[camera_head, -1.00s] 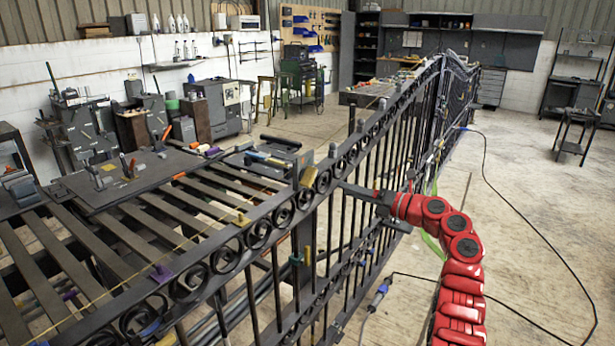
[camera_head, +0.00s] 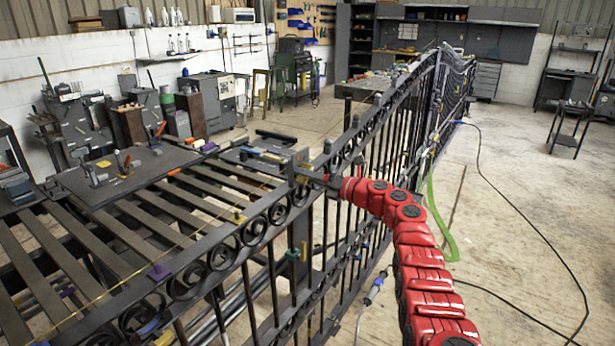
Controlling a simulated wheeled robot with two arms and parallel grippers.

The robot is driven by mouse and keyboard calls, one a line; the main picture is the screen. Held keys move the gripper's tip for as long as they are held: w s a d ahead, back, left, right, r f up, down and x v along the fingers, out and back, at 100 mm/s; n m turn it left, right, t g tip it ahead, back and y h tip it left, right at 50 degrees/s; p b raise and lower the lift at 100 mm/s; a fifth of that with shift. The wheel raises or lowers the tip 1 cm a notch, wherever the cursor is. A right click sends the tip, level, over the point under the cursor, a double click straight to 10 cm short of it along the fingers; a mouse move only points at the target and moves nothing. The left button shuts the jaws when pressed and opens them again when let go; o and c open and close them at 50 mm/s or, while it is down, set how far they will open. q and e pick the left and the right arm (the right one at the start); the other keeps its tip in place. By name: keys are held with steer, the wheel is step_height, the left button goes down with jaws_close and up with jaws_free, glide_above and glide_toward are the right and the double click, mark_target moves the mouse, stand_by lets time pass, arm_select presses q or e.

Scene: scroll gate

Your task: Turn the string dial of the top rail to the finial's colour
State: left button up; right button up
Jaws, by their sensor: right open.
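My right gripper (camera_head: 312,177) comes in on the red arm from the right. It is open at the gate's top rail (camera_head: 205,247), beside a post top with a small yellow piece (camera_head: 300,180); I cannot tell whether it touches. A thin yellow string (camera_head: 122,283) runs along the rail. Small coloured pieces sit along the rail: a purple one (camera_head: 158,272) and a yellow one (camera_head: 237,218). Below, a green piece (camera_head: 293,254) and a yellow one (camera_head: 304,250) are on the post. I cannot make out which piece is the dial, nor the finial's colour. My left gripper is out of view.
A slatted bench (camera_head: 120,232) with a dark plate and clamps stands left of the gate. A green hose (camera_head: 434,205) and a black cable (camera_head: 513,216) lie on the floor at right. The concrete floor right of the gate is mostly clear.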

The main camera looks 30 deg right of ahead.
jaws_close()
stand_by(0.3)
steer(key=m+p, duration=0.1)
steer(key=p, duration=0.1)
steer(key=m+p, duration=0.2)
steer(key=p, duration=0.1)
steer(key=m+p, duration=0.2)
steer(key=shift+a+r, duration=0.15)
steer(key=shift+r, duration=0.2)
steer(key=shift+f+m+p, duration=0.15)
steer(key=shift+m+p, duration=0.85)
steer(key=shift+m, duration=0.1)
steer(key=shift+m+p, duration=0.35)
steer(key=shift+m, duration=0.55)
steer(key=shift+f, duration=0.1)
